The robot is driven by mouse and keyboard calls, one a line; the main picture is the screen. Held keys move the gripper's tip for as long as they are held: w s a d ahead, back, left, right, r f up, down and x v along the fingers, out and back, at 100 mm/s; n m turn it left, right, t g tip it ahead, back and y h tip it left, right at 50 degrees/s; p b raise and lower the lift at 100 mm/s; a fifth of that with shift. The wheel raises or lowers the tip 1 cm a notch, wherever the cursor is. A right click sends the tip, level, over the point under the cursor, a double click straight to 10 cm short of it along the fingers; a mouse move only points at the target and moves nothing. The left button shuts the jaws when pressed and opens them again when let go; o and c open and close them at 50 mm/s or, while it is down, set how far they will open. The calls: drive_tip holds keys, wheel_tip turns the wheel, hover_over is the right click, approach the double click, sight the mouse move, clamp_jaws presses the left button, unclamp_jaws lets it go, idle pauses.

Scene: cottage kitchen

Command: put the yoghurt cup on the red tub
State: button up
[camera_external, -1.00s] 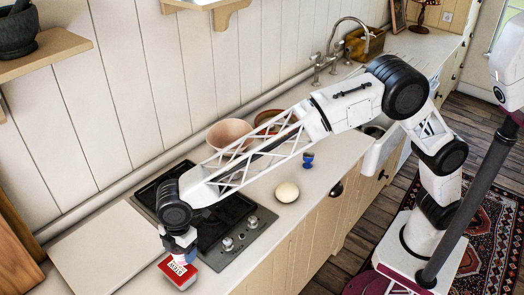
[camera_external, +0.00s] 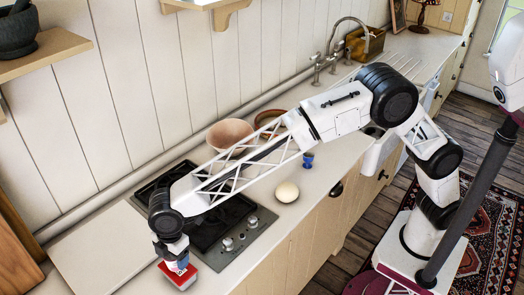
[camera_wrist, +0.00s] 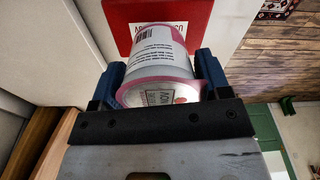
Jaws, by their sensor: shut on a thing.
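The yoghurt cup (camera_wrist: 155,62) is white with printed text and a pink rim. It sits between the two blue fingers of my gripper (camera_wrist: 160,82), which is shut on it. In the external view the red tub (camera_external: 180,280) stands at the counter's front edge, lower left. My gripper (camera_external: 177,263) is right over it and hides most of its top. I cannot tell whether the cup touches the tub.
A black hob (camera_external: 222,222) lies just behind and right of the tub. An egg-like pale object (camera_external: 287,191), a blue cup (camera_external: 308,160) and a pink bowl (camera_external: 229,133) stand farther right.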

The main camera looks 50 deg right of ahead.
drive_tip(key=shift+f, duration=0.6)
drive_tip(key=shift+f, duration=0.15)
drive_tip(key=o, duration=1)
drive_tip(key=r, duration=0.4)
drive_tip(key=d+r, duration=0.1)
drive_tip(key=r, duration=0.7)
drive_tip(key=shift+w+d+r, duration=0.1)
drive_tip(key=shift+d, duration=0.15)
